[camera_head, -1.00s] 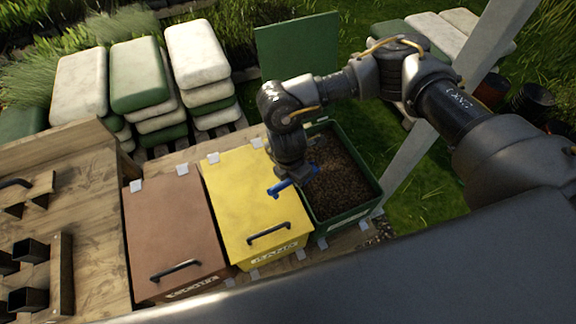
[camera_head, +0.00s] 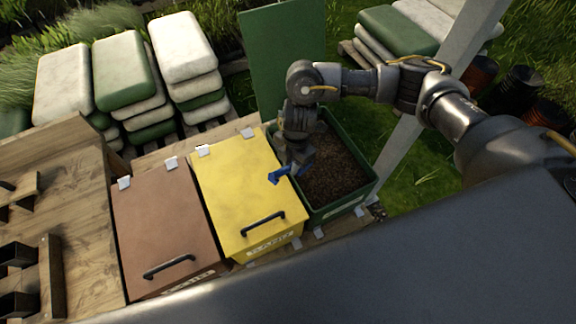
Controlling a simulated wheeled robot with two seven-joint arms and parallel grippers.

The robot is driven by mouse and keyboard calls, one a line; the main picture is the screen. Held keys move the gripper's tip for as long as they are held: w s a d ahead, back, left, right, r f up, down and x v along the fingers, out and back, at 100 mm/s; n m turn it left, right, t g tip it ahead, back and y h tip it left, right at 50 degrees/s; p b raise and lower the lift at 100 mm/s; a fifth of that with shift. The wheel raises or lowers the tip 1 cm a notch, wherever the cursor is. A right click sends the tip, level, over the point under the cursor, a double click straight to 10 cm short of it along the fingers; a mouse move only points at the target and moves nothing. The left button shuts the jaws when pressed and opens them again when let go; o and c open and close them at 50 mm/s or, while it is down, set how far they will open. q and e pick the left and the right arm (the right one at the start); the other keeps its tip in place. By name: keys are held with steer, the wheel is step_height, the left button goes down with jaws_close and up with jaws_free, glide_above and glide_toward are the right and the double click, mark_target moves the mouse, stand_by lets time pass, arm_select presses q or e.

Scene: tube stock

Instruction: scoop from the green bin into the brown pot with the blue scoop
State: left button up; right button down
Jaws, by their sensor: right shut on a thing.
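The green bin (camera_head: 345,208) stands open at the centre right, with dark brown crumbly material (camera_head: 335,172) inside and its green lid (camera_head: 283,55) raised behind. My right gripper (camera_head: 296,168) points down over the bin's left side. It is shut on the blue scoop (camera_head: 281,174), which shows near the bin's left rim, beside the yellow bin. Most of the scoop is hidden by the gripper, and I cannot tell whether it touches the material. The brown pot cannot be made out for certain. My left gripper is not in view.
A closed yellow bin (camera_head: 240,190) and a closed brown bin (camera_head: 165,228) stand left of the green bin. A wooden bench (camera_head: 85,235) with dark square pots (camera_head: 18,255) is at far left. Stacked sacks (camera_head: 125,75) lie behind. A pale post (camera_head: 400,150) rises right of the green bin.

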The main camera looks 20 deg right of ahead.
steer(key=shift+w+d+f+g+y+b, duration=0.2)
steer(key=shift+d+f+y+b, duration=0.25)
steer(key=shift+b, duration=0.45)
steer(key=shift+w+d+f+g+y+b, duration=0.1)
steer(key=shift+w+d+f+y+b, duration=0.1)
steer(key=shift+f+b, duration=0.6)
steer(key=shift+w+d+f+g+y+b, duration=0.1)
steer(key=shift+w+d+f+y+b, duration=0.2)
steer(key=shift+b, duration=0.75)
steer(key=shift+h, duration=0.25)
steer(key=d+f+b, duration=0.1)
steer(key=w+d+f+b, duration=0.1)
steer(key=b, duration=0.1)
steer(key=d+f+b, duration=0.1)
steer(key=d+b, duration=0.1)
steer(key=shift+w+f, duration=0.35)
steer(key=w+d+t+h+p, duration=0.2)
steer(key=d+t+h+p, duration=0.1)
steer(key=d+h+p, duration=0.15)
steer(key=s+a+r+h+p, duration=0.2)
steer(key=a+r+p, duration=0.2)
steer(key=r+p, duration=0.4)
steer(key=shift+a+r+t+p, duration=0.3)
steer(key=shift+r, duration=0.25)
